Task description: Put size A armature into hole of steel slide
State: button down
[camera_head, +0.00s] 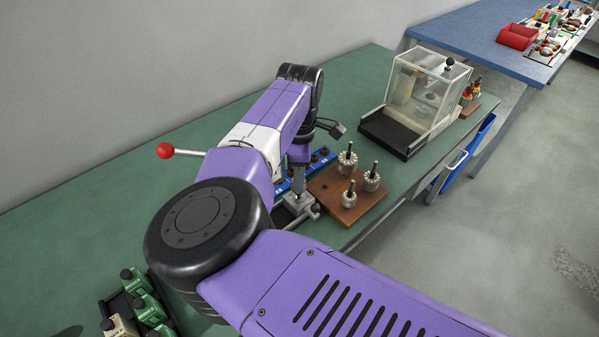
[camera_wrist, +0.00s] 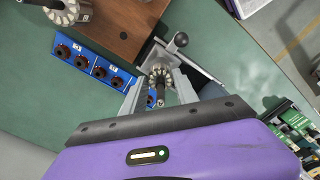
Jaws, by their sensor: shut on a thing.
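My gripper (camera_wrist: 159,92) is shut on an armature (camera_wrist: 158,73), a silvery toothed core with a dark shaft pointing toward the wrist camera. The steel slide (camera_wrist: 147,52) is a grey metal piece with a round ball knob, right at the armature. The armature overlaps the slide in the wrist view, and its hole is hidden; I cannot tell whether the armature sits in it. In the head view my gripper (camera_head: 299,178) points down over the slide (camera_head: 294,212), with the held armature mostly hidden by the arm.
A wooden board (camera_head: 325,187) with three upright armatures stands beside the slide. A blue rack (camera_head: 327,158) with dark round holes lies behind it. A clear-lidded box (camera_head: 420,90) stands to the right. A red-ball lever (camera_head: 165,150) sticks out left of my arm. Green parts (camera_head: 147,300) lie front left.

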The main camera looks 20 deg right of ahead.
jog(key=shift+f, duration=0.95)
jog(key=c, duration=0.9)
grip_release()
jog(key=shift+o, duration=0.2)
jog(key=shift+r+p, duration=2.3)
jog(key=shift+p, duration=0.1)
